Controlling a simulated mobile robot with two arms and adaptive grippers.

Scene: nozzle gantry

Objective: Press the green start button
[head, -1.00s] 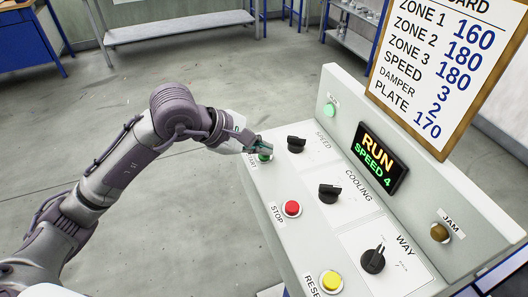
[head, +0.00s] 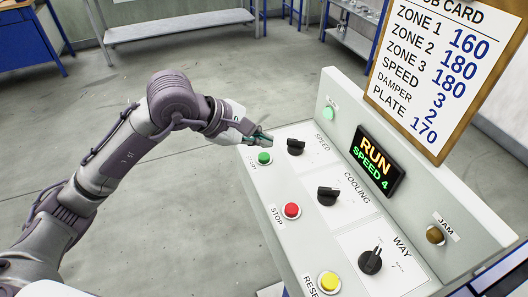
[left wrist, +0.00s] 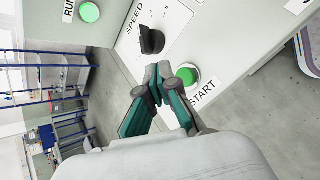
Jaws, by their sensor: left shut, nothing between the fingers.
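The green start button (head: 264,158) is on the near-left end of the console's sloped top, beside the label START. It also shows in the left wrist view (left wrist: 188,76), just right of the fingers. My left gripper (head: 265,138) is shut and empty, above and behind the button in the head view, apart from it. In the left wrist view its teal and grey fingers (left wrist: 160,76) meet near the button's left side. My right gripper is not in view.
The console has a display (head: 376,161) reading RUN SPEED 4, a green RUN lamp (head: 328,113), black knobs such as the speed knob (head: 295,147), a red stop button (head: 291,211) and a yellow reset button (head: 329,282). A job card (head: 440,70) stands behind. The floor at left is clear.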

